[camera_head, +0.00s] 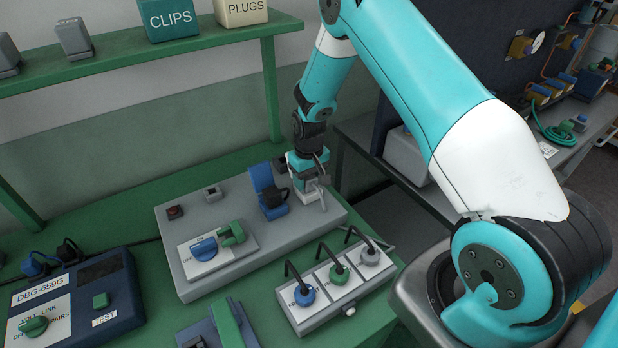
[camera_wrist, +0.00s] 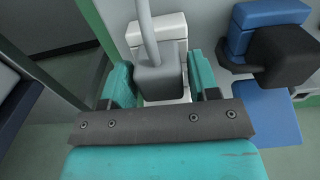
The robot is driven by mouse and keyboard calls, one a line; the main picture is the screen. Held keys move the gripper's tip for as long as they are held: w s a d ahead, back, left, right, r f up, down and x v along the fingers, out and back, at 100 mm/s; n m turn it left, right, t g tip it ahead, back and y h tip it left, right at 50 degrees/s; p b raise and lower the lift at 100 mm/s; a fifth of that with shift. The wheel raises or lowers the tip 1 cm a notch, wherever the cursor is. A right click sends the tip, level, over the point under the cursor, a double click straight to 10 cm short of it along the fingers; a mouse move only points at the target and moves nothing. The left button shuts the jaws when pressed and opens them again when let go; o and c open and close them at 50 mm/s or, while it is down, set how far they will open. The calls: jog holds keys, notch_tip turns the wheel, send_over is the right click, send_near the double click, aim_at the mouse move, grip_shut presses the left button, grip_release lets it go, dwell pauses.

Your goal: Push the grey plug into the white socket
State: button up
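The grey plug (camera_wrist: 160,78) is a dark grey block with a light grey cable rising from it in the wrist view. My gripper (camera_wrist: 162,82) has a teal finger on each side of it and appears closed on it. The white socket (camera_wrist: 158,26) is directly behind the plug, with part of it hidden. How deep the plug sits in it cannot be told. In the head view my gripper (camera_head: 310,176) points down at the right end of the grey panel box, where the plug and socket are small and partly hidden.
A blue block with a black part (camera_head: 272,203) stands close left of my gripper. The grey box (camera_head: 215,268) also carries a blue knob and a green lever. A tray with three hooked knobs (camera_head: 338,290) is in front. A shelf (camera_head: 150,72) runs above the bench.

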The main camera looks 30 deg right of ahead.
jog(key=shift+o, duration=1.2)
notch_tip(320, 180, up, 18)
jog(key=b, duration=0.3)
jog(key=shift+f+b, duration=0.25)
jog(key=shift+b, duration=0.1)
